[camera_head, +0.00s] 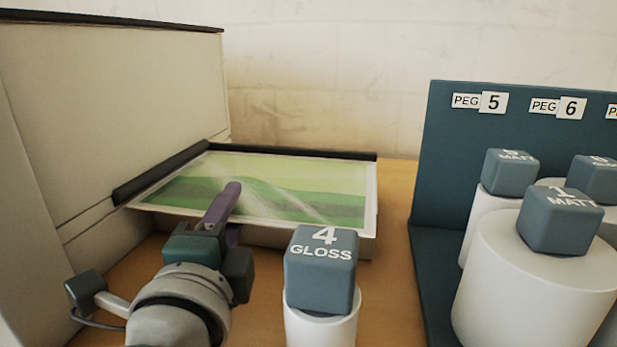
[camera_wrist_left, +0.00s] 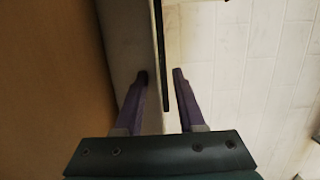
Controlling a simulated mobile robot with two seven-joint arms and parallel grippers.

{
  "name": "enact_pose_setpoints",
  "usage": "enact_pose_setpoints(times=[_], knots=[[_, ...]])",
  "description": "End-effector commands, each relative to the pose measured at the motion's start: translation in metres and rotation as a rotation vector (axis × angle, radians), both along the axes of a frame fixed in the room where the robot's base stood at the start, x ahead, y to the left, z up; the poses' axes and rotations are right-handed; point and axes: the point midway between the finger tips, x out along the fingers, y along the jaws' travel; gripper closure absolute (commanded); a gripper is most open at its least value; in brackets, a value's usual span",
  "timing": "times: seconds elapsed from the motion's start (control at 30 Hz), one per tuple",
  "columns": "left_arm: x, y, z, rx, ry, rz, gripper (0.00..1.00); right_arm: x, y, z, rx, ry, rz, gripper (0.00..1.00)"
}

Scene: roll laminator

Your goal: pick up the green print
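The green print (camera_head: 305,197), a banded light and dark green picture with a white border, lies on the laminator's out-tray (camera_head: 368,240). Pale glare streaks cross it. My left gripper (camera_head: 233,187) reaches in from the near side, and its purple fingers cover part of the print in the head view. Whether they touch it I cannot tell. In the left wrist view the two fingers (camera_wrist_left: 160,73) stand apart, with a thin dark edge (camera_wrist_left: 160,40) showing between them; the print's green face does not show there. My right gripper is not in view.
The tall cream laminator body (camera_head: 120,110) stands at left, with a dark bar (camera_head: 160,173) beside the print. A roll with a block marked 4 GLOSS (camera_head: 320,270) stands close right of my left gripper. A blue rack (camera_head: 450,140) with several rolls stands at right.

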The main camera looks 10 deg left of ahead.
Motion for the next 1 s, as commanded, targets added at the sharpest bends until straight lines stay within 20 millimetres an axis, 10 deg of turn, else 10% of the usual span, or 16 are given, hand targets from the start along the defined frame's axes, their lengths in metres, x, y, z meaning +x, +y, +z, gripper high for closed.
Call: enact_pose_setpoints(times=[0.17,0.5,1.0], knots=[[-0.0003,0.0001,-0.0003,-0.001,0.000,0.000,0.64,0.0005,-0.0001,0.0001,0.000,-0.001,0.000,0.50],[-0.0006,0.0001,-0.0002,0.000,0.000,0.001,1.00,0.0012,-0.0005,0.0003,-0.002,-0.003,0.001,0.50],[-0.0006,0.0001,-0.0002,0.000,0.000,0.001,1.00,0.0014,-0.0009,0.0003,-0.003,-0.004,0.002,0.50]])
